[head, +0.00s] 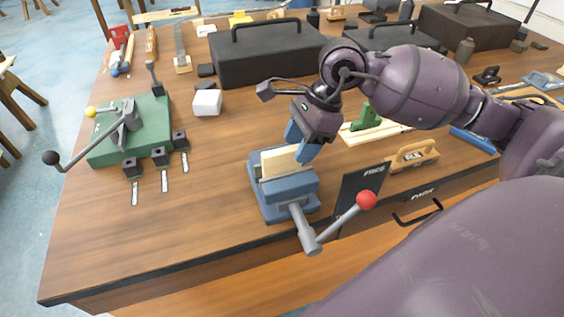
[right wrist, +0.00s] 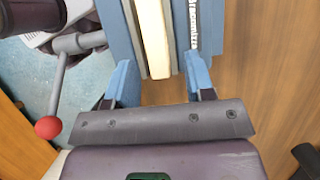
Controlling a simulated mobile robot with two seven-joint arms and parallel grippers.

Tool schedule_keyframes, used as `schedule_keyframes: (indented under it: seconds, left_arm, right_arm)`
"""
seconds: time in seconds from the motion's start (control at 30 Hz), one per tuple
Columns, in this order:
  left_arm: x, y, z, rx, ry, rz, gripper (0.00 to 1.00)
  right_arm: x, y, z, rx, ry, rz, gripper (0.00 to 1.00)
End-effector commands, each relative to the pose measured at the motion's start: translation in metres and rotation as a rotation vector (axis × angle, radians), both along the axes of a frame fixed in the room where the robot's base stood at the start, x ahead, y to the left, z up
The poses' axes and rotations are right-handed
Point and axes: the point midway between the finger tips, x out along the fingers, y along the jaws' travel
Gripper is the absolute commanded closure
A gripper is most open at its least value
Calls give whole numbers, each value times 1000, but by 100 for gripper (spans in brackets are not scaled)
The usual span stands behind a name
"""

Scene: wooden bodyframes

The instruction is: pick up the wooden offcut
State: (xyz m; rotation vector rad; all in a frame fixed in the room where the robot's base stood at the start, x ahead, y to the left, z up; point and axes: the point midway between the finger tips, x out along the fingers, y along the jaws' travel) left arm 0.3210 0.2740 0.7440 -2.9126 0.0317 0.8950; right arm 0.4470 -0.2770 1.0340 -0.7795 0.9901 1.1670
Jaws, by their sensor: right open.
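The wooden offcut (head: 281,162) is a pale, upright block standing between the jaws of a blue bench vise (head: 290,190) near the table's front edge. My right gripper (head: 301,143) is just above the offcut, with its blue fingers pointing down. In the right wrist view, the offcut (right wrist: 153,38) is a pale strip lying between my open right fingers (right wrist: 160,82), with gaps on both sides. The fingertips partly overlap the vise in that view, and I cannot tell whether they touch it. My left gripper is not in view.
The vise handle with a red knob (head: 366,201) sticks out in front. A dark sign (head: 362,186) stands to its right. A green fixture (head: 130,130) with a lever stands left, a white block (head: 207,102) and black toolbox (head: 265,55) behind. Bare tabletop lies left of the vise.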

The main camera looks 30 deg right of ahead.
Motion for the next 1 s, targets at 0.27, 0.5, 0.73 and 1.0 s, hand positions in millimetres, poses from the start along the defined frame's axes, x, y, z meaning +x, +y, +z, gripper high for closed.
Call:
schedule_keyframes:
  seconds: [0.27, 0.5, 0.73, 1.0]
  left_arm:
    - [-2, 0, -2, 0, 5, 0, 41]
    - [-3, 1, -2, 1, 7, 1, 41]
    - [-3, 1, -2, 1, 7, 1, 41]
    - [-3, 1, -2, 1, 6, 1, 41]
  right_arm:
    - [1, 6, -15, 0, 0, -1, 51]
    - [1, 6, -15, 0, 0, -1, 65]
    - [1, 6, -15, 0, 0, 0, 100]
    - [1, 6, -14, 0, -1, 0, 100]
